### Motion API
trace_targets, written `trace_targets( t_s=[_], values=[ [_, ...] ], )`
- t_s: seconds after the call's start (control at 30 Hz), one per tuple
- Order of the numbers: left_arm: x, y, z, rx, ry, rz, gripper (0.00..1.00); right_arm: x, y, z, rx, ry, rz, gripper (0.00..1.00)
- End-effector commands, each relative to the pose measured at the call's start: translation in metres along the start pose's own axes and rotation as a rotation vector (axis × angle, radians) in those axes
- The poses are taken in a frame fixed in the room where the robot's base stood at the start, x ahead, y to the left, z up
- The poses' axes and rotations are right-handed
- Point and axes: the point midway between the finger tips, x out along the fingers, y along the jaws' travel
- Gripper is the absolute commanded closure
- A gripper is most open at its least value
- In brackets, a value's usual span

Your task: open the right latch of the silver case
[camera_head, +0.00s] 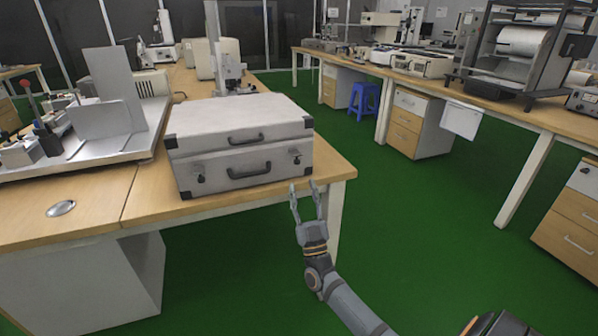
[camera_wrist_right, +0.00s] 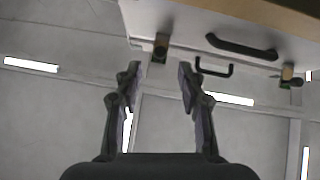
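The silver case (camera_head: 240,146) lies flat and closed on the wooden bench, its front facing me. Its right latch (camera_head: 296,157) is on the front near the right corner; the left latch (camera_head: 200,178) is near the left. Whether either latch is undone is too small to tell. My right gripper (camera_head: 303,187) is open and empty, its fingertips just below and in front of the right latch. In the right wrist view, the case runs along the top, and the nearer latch (camera_wrist_right: 161,47) shows just beyond and between the open fingertips (camera_wrist_right: 160,70). My left gripper is out of view.
Black handles (camera_head: 248,171) sit on the case front between the latches. The bench edge (camera_head: 335,170) extends a little right of the case. A metal instrument (camera_head: 110,115) stands to the left. Green floor lies open to the right.

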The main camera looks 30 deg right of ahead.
Motion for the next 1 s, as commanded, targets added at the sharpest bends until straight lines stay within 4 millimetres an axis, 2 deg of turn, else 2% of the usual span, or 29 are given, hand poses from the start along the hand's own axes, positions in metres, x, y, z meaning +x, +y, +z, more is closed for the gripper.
trace_targets(
  t_s=[0.1,0.23,0.83,0.93,1.0],
  values=[
    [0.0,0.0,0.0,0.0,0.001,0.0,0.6,-0.022,0.0,0.001,-0.001,-0.002,0.0,0.6],
    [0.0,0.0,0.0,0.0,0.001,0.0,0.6,-0.034,0.0,0.0,0.0,0.0,0.0,0.6],
    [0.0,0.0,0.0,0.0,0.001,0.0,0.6,-0.038,-0.001,0.001,0.001,-0.007,-0.006,0.6],
    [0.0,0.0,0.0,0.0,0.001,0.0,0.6,-0.044,-0.017,0.012,0.022,-0.088,-0.065,0.6],
    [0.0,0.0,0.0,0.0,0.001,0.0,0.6,-0.057,-0.04,0.029,0.05,-0.216,-0.155,0.6]
  ],
)
